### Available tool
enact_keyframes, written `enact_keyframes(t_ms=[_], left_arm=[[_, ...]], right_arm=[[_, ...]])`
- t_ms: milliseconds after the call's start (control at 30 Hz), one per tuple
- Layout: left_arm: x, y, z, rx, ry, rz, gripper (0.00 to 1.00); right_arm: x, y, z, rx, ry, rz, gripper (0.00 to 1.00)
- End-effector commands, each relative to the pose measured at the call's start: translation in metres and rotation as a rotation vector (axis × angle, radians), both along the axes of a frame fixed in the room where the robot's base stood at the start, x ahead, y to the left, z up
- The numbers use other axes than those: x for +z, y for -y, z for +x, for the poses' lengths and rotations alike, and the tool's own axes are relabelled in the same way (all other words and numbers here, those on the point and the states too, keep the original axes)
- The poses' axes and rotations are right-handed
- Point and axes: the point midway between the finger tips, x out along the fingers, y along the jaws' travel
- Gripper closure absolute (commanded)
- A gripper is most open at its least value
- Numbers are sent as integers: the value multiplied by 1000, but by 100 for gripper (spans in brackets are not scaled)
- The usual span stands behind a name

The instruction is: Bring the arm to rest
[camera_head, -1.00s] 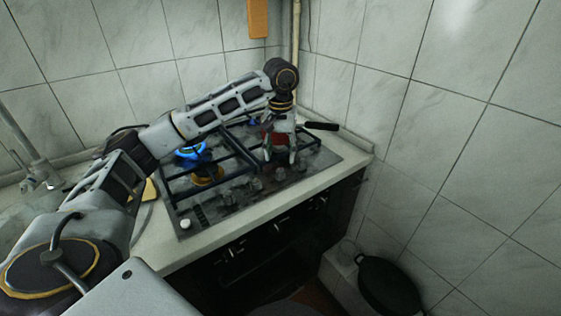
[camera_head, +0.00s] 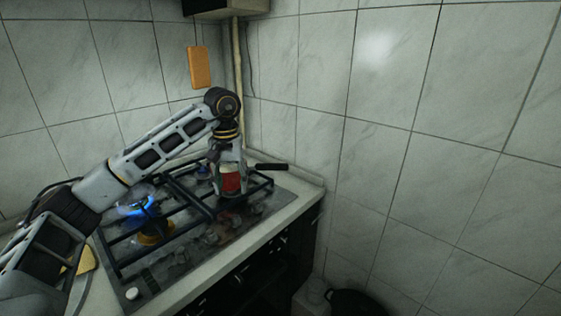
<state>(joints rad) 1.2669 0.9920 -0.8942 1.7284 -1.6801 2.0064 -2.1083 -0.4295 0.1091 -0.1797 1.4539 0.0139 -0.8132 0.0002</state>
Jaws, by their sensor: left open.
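My left arm reaches in from the left over the gas stove (camera_head: 165,262). Its gripper (camera_head: 229,179) points down over the back right part of the stove and is open. A small red pot (camera_head: 231,184) shows right at the fingers. Its dark handle (camera_head: 271,167) sticks out to the right. The gripper partly covers the pot, and I cannot tell whether the fingers touch it. My right gripper is not in view.
A blue flame (camera_head: 137,207) burns at the left burner, under my forearm. Black grates cover the stove. Tiled walls meet in the corner behind it. An orange board (camera_head: 199,68) hangs on the wall. A dark round pan (camera_head: 355,303) shows low at the right.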

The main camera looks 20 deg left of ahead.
Motion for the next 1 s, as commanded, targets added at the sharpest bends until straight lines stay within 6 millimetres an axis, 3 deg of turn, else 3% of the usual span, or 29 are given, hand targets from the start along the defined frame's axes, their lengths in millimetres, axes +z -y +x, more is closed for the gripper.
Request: enact_keyframes(t_ms=[367, 1000], left_arm=[[12, 0, 0, 0, 0, 0, 47], [79, 0, 0, 0, 0, 0, 47]], right_arm=[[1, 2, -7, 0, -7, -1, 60], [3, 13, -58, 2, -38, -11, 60]])
